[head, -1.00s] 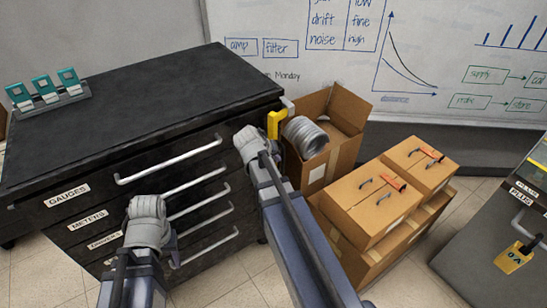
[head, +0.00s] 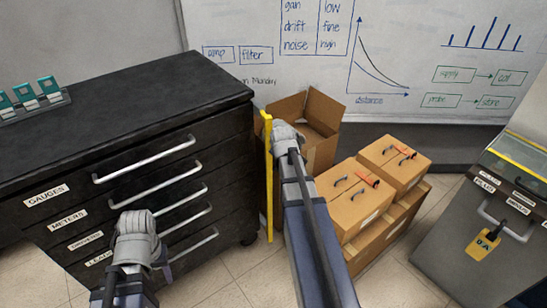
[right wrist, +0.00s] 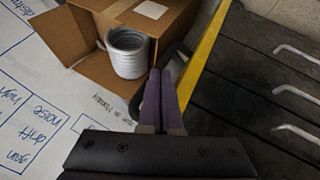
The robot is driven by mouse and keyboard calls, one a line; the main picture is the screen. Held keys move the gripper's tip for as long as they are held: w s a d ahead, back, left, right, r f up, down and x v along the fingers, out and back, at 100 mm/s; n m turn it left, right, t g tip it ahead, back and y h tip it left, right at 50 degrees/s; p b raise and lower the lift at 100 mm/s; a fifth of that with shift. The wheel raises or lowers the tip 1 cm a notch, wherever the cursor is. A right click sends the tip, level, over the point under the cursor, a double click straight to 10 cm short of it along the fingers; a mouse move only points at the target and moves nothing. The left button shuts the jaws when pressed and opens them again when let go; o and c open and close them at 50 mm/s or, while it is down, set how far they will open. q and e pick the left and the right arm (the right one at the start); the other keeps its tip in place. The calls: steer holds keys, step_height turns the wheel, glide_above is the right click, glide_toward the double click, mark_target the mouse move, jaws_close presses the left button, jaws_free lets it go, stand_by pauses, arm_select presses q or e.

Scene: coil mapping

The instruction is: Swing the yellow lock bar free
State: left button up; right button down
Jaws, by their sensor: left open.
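The yellow lock bar (head: 268,180) stands upright along the right front edge of the black drawer cabinet (head: 150,95). It also crosses the right wrist view as a slanted yellow strip (right wrist: 207,50) beside the drawer fronts. My right arm comes up in front of the open box and hides my right gripper in the head view. In the right wrist view the purple fingers of my right gripper (right wrist: 162,80) are together, left of the bar, with no bar seen between them. My left gripper (head: 161,262) is open, low in front of the drawers, its fingers mostly hidden.
An open cardboard box (head: 318,120) stands behind my right arm; a grey ribbed cylinder (right wrist: 128,52) shows by it in the right wrist view. Closed boxes (head: 358,200) stand to the right. A grey case (head: 450,235) with a yellow tag is farther right.

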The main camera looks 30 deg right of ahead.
steer(key=w+d+n+t+y, duration=0.1)
steer(key=w+d+n+y, duration=0.4)
steer(key=d+n, duration=0.3)
steer(key=shift+w+d+n+y, duration=0.2)
steer(key=shift+d+n+y, duration=0.15)
steer(key=shift+d, duration=0.35)
stand_by(0.3)
